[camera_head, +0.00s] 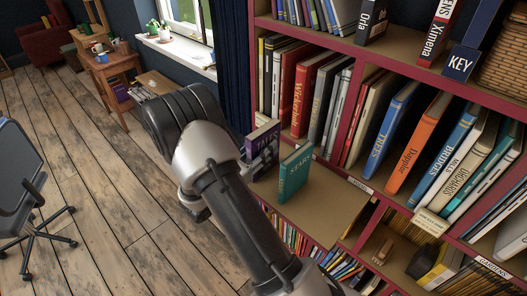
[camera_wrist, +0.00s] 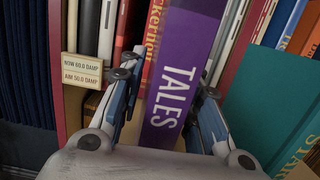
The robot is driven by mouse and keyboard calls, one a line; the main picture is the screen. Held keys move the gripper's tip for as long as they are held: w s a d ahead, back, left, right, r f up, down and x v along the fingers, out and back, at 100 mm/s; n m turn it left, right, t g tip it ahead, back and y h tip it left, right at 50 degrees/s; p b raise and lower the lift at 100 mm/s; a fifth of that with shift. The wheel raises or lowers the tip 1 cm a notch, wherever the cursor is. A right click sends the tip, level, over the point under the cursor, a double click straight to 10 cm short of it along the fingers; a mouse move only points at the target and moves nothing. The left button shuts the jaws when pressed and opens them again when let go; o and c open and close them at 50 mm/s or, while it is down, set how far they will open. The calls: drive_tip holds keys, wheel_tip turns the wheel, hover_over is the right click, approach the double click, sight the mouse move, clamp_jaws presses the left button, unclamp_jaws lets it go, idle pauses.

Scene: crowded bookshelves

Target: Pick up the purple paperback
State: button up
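The purple paperback (camera_head: 264,146), lettered TALES, stands upright at the left end of the open shelf ledge in the head view, partly hidden by my arm. In the wrist view the purple paperback (camera_wrist: 183,75) has its spine facing me, slightly tilted in the picture. My gripper (camera_wrist: 167,82) is open, with one finger on each side of the spine. A gap shows between the left finger and the book. The right finger is close to the book's right edge; I cannot tell whether it touches.
A green book (camera_head: 295,172), lettered START, stands close to the right of the purple one; it also shows in the wrist view (camera_wrist: 272,110). A row of books (camera_head: 305,95) stands behind. A small cream sign (camera_wrist: 82,69) is at left. The ledge (camera_head: 325,205) is clear farther right.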

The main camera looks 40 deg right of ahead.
clamp_jaws()
idle(0.4)
